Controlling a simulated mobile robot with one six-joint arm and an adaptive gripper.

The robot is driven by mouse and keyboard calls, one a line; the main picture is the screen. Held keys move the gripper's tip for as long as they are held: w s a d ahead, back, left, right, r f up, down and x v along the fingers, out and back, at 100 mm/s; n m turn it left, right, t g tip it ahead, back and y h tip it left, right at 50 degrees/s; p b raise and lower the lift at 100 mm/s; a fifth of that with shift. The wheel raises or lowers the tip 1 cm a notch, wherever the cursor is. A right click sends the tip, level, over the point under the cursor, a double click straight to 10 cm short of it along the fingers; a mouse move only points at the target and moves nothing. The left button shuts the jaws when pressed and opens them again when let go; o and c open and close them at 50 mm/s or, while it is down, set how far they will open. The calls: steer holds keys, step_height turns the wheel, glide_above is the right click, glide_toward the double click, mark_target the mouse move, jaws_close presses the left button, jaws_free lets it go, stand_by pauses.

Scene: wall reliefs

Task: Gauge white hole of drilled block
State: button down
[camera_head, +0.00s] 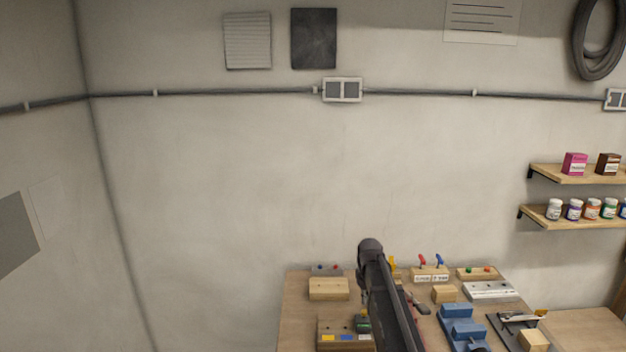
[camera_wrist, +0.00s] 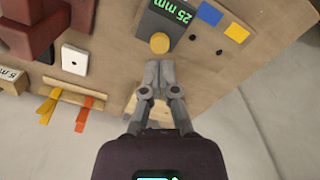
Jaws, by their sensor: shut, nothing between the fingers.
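The drilled block is a pale wooden block (camera_head: 345,345) at the front left of the bench, with yellow, blue and white labels. In the wrist view the block (camera_wrist: 262,62) shows its blue and yellow labels and two dark holes; no white label shows there. A dark grey gauge (camera_wrist: 150,27) with a green readout, "25 mm", and a round yellow knob (camera_wrist: 159,43) is beside the blue label. It also shows in the head view (camera_head: 362,322), near the white label. I cannot tell if it sits in a hole. My gripper (camera_wrist: 160,66) is shut and empty, its fingertips close to the knob.
A white square piece with a hole (camera_wrist: 75,60) and yellow and orange levers (camera_wrist: 83,113) are left in the wrist view. Blue blocks (camera_head: 462,325) and a grey-white bar (camera_head: 490,291) stand right of my arm. Shelves (camera_head: 575,216) hang on the right wall.

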steer(key=shift+r+p, duration=1.55)
steer(key=shift+r, duration=0.2)
steer(key=shift+s, duration=0.1)
steer(key=s+f+m+b, duration=0.2)
steer(key=s+m, duration=0.1)
steer(key=s, duration=1.1)
steer(key=s+f+m+b, duration=0.2)
steer(key=s+m, duration=0.1)
steer(key=s, duration=1.2)
steer(key=shift+f+b, duration=0.3)
steer(key=c, duration=0.7)
jaws_free()
steer(key=shift+w+r, duration=0.15)
steer(key=shift+w, duration=0.2)
steer(key=shift+o, duration=1.1)
steer(key=w+r+m+p, duration=0.3)
steer(key=w, duration=0.6)
steer(key=w+r+m+p, duration=0.3)
steer(key=w+m+p, duration=0.1)
steer(key=w, duration=0.6)
steer(key=w+r+m+p, duration=0.3)
steer(key=w+r+m, duration=0.1)
steer(key=w, duration=0.5)
steer(key=shift+w+p, duration=0.3)
steer(key=shift+r, duration=0.1)
